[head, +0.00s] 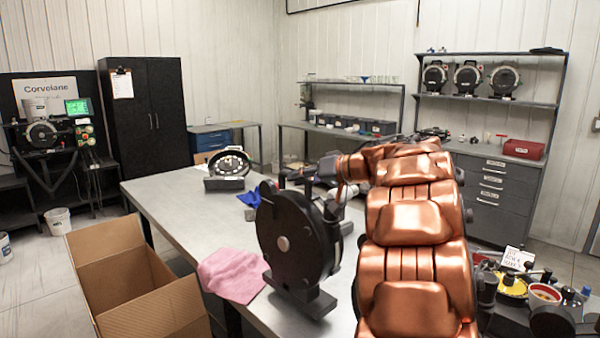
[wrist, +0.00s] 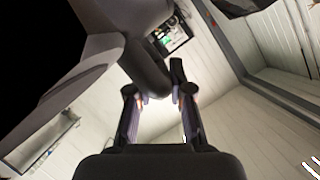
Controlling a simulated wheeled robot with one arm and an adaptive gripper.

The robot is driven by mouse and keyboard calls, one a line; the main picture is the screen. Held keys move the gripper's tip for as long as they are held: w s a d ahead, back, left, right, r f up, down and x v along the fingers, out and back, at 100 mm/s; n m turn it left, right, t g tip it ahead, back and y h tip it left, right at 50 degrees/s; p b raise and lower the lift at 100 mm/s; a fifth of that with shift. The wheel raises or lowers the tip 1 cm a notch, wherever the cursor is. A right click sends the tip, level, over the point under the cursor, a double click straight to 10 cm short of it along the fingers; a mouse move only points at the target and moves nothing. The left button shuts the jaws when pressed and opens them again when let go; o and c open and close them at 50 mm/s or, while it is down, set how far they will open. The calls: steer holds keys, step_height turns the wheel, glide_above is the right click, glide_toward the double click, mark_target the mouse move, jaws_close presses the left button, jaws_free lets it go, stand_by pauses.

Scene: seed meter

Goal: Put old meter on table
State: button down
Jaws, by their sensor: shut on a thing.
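A black round meter (head: 285,242) with a flat foot stands upright over the near part of the grey table (head: 190,210), its dark back toward the head camera. I cannot tell whether the foot touches the tabletop. My gripper (head: 326,172), mostly hidden behind the meter and my copper arm, is at its upper right. In the wrist view my gripper (wrist: 158,100) has its fingers on either side of a dark part of the meter (wrist: 148,65). A second meter (head: 228,163) with a dial stands farther back on the table.
A pink cloth (head: 232,275) lies at the table's left edge, and a blue cloth (head: 249,198) farther back. An open cardboard box (head: 130,280) stands left of the table. Several meters (head: 466,78) sit on the right shelf. Cluttered items (head: 520,285) lie at lower right.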

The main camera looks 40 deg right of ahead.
mark_target(300, 193)
steer(key=shift+f, duration=1.5)
steer(key=c, duration=1.1)
jaws_free()
steer(key=shift+f, duration=0.25)
steer(key=shift+o, duration=0.2)
steer(key=shift+r, duration=0.1)
steer(key=b+v, duration=0.1)
steer(key=v, duration=1.1)
